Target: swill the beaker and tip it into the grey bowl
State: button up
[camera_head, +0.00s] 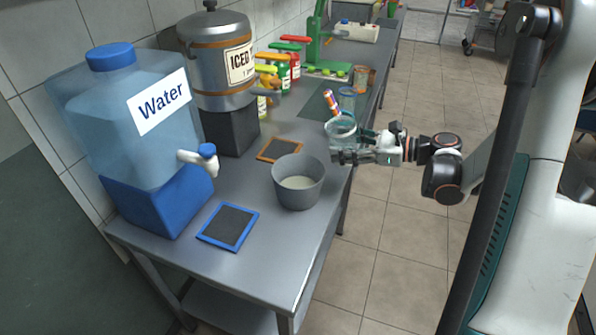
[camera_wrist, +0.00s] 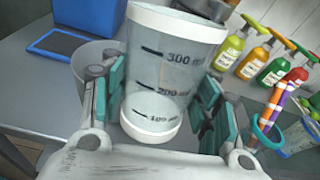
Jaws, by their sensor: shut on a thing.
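The beaker (camera_wrist: 165,75) is clear with dark volume marks, and my gripper (camera_wrist: 165,100) is shut on its sides in the wrist view. In the head view my gripper (camera_head: 345,152) holds the beaker (camera_head: 341,128) above the table's right edge, behind and to the right of the grey bowl. The beaker looks roughly upright, with some tilt hard to judge. I cannot tell whether liquid is in it. The grey bowl (camera_head: 299,193) stands on the table with a pale, whitish liquid in it. In the wrist view the bowl (camera_wrist: 88,62) is partly hidden behind the beaker and a finger.
A large water dispenser (camera_head: 135,130) and a metal iced drink urn (camera_head: 219,65) stand along the wall. Blue-framed (camera_head: 229,226) and orange-framed (camera_head: 280,149) coasters lie on the table. Several pump bottles (camera_head: 282,68), a green press (camera_head: 318,45) and a striped stick (camera_head: 331,101) are farther back.

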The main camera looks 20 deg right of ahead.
jog(key=shift+f+m+t+y, duration=0.3)
jog(key=shift+m+t+y, duration=0.25)
jog(key=shift+y, duration=0.45)
jog(key=shift+r, duration=0.1)
jog(key=shift+r+p, duration=1)
jog(key=shift+r, duration=0.45)
